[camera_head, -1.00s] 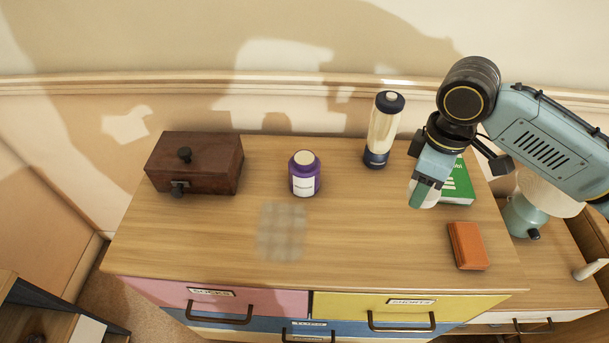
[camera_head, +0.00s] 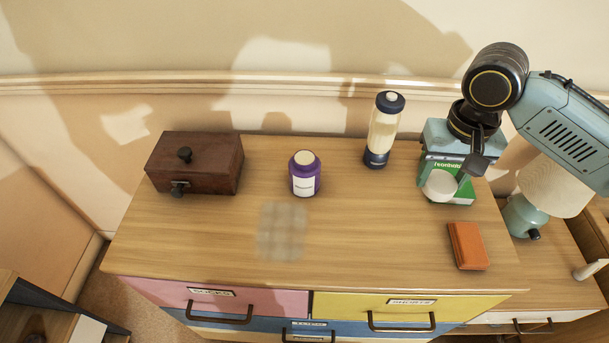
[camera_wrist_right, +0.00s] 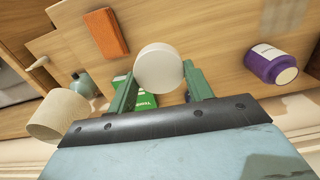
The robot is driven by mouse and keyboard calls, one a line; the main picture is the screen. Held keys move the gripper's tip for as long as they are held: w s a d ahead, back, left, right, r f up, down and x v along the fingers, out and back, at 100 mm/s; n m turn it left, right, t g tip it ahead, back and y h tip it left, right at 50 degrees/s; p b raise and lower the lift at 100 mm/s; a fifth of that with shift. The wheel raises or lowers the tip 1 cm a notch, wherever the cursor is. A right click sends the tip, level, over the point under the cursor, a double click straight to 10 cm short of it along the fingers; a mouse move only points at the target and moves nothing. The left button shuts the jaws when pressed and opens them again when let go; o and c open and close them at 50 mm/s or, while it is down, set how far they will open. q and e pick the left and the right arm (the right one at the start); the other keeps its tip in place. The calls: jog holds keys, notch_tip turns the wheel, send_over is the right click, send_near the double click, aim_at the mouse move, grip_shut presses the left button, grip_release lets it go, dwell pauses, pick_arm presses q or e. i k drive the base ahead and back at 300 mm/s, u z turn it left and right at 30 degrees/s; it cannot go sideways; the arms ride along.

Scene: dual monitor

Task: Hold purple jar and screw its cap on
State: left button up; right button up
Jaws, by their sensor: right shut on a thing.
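The purple jar (camera_head: 304,175) stands upright on the dresser top, with a white label and a pale, uncapped-looking top. It also shows in the right wrist view (camera_wrist_right: 271,65), at the right. My right gripper (camera_head: 440,183) is over the right part of the dresser, above the green box. It is shut on a round white cap (camera_head: 440,186), which shows between the fingers in the right wrist view (camera_wrist_right: 159,67). The cap is clear of the jar, to its right in the head view. My left gripper is not in view.
A dark wooden box (camera_head: 196,163) stands left of the jar. An orange block (camera_head: 467,246) lies at the front right. A lamp (camera_head: 540,200) stands beyond the right edge. The dresser's front middle is clear.

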aim_at(304, 166)
jog(key=u, duration=0.8)
jog(key=k, duration=1.45)
jog(key=z, duration=0.35)
jog(key=i, duration=1)
